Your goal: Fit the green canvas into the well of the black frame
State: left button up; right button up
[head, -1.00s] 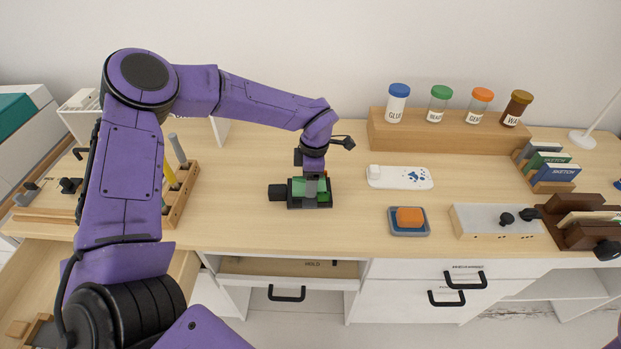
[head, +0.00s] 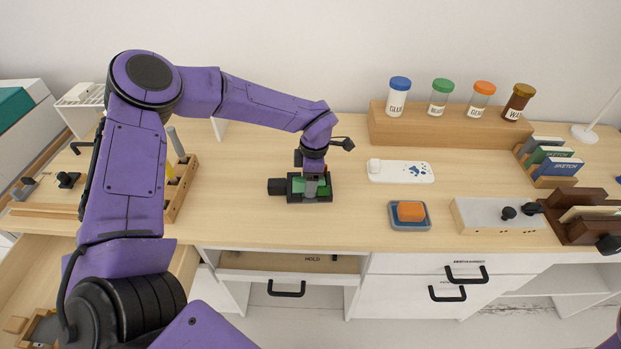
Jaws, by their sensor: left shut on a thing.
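The green canvas (head: 299,186) is at the black frame (head: 309,199) on the desk, left of the middle. My left gripper (head: 311,186) points down over the frame and is shut on the canvas. The gripper hides part of the canvas, so I cannot tell whether it lies fully down in the well. The frame's dark edges show around the green. A black block (head: 276,187) sits at the frame's left side.
A white case (head: 400,172) and an orange block on a blue-grey tray (head: 396,226) lie to the right. A wooden rack with several jars (head: 450,130) stands behind. A wooden tool holder (head: 182,190) is left. An open drawer (head: 290,262) lies below the desk edge.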

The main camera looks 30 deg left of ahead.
pick_arm(q)
jog(key=o, duration=1.2)
jog(key=shift+o, duration=0.2)
jog(key=shift+r, duration=0.1)
notch_tip(320, 180, up, 10)
jog(key=shift+w+d+r, duration=0.2)
jog(key=shift+d, duration=0.15)
